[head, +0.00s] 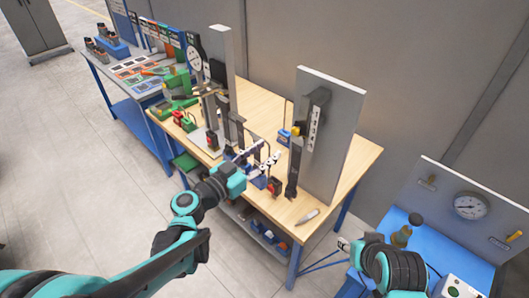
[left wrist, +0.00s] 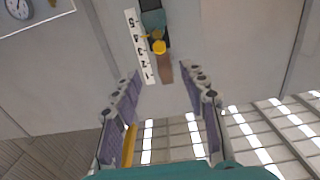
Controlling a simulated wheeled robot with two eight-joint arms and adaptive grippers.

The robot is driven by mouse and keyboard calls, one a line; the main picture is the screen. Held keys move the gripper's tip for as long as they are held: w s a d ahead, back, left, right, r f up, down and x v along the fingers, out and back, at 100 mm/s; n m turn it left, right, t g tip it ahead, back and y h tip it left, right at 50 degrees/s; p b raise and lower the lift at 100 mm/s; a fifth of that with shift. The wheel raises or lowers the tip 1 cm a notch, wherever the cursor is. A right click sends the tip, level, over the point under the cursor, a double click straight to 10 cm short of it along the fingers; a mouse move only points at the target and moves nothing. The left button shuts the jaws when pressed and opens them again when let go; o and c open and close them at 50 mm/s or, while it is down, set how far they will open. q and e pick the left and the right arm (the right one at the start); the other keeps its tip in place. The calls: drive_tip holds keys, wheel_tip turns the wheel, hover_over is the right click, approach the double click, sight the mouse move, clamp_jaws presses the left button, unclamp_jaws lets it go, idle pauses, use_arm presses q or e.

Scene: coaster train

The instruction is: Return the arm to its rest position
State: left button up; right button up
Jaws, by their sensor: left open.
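My left arm (head: 190,205) reaches in from the lower left of the head view, teal and dark. My left gripper (head: 263,156) is over the front part of the wooden workbench, and its pale fingers are spread. In the left wrist view my left gripper (left wrist: 164,74) is open, with nothing between its purple-padded fingers. My right arm (head: 390,265) shows at the lower right of the head view, in front of the blue bench. Its small end at the left is partly visible, and I cannot tell its jaw state.
The wooden bench (head: 345,172) carries a tall grey panel (head: 338,125) and a grey upright post (head: 222,80) close to my left gripper. Small red, green and blue blocks lie around. A blue bench with a gauge (head: 470,206) stands at right. Floor at left is clear.

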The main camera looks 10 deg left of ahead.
use_arm(q)
drive_tip(key=s+f+n+g+y+b, duration=0.1)
drive_tip(key=s+f+g+b, duration=0.1)
drive_tip(key=s+f+b, duration=0.3)
drive_tip(key=s+f+n+g+y+b, duration=0.1)
drive_tip(key=f+y+b, duration=0.1)
drive_tip(key=f, duration=0.5)
drive_tip(key=s+f+g+y+b, duration=0.1)
drive_tip(key=s+f+g+b, duration=0.1)
drive_tip(key=s+f+b, duration=0.3)
drive_tip(key=s+a+f+n+g+y+b, duration=0.2)
drive_tip(key=s+a+f+n+y+b, duration=0.3)
drive_tip(key=a+f, duration=0.5)
drive_tip(key=shift+s+f+y, duration=0.7)
drive_tip(key=shift+s+y, duration=0.1)
drive_tip(key=shift+s, duration=0.15)
